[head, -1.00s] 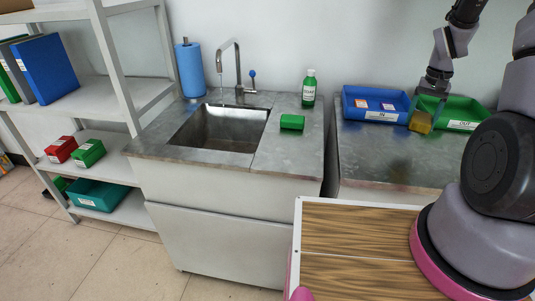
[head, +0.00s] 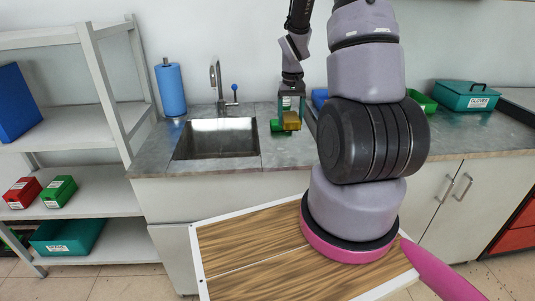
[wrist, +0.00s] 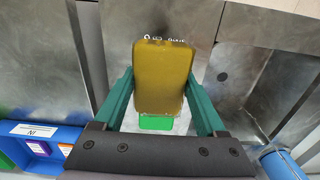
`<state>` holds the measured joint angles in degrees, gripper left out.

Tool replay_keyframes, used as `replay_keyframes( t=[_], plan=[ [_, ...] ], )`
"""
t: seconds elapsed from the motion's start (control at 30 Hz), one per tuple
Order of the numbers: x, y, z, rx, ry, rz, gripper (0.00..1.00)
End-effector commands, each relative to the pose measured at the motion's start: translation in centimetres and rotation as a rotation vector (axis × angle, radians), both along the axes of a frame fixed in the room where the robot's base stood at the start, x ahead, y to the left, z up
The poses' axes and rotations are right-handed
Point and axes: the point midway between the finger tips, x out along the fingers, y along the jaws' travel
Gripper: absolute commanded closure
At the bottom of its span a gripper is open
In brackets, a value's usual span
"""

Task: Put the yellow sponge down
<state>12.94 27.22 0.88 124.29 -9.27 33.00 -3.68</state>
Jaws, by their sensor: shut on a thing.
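The yellow sponge (head: 291,121) is held between the fingers of my gripper (head: 291,108), above the metal counter just right of the sink. In the wrist view the sponge (wrist: 162,78) fills the space between the two teal fingers, which are shut on its sides. The metal worktop (wrist: 120,25) shows below it, with a gap I cannot measure. A green block (head: 277,126) lies on the counter close beside the sponge; part of a green thing (wrist: 157,122) also shows under the sponge in the wrist view.
The blue IN tray (wrist: 45,141) is near my gripper. My arm hides much of the right-hand counter. Shelves (head: 80,130) stand at far left.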

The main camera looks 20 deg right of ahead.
Motion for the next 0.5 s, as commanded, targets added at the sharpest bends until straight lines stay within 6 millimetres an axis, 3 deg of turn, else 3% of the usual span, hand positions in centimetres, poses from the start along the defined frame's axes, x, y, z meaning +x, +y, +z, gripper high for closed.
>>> replay_keyframes(
  t=[0.3,0.5],
  plan=[
    [-0.1,0.0,-5.0,0.001,0.004,0.001,0.97],
    [-0.1,0.0,-7.0,0.001,0.004,0.002,0.97]
  ],
)
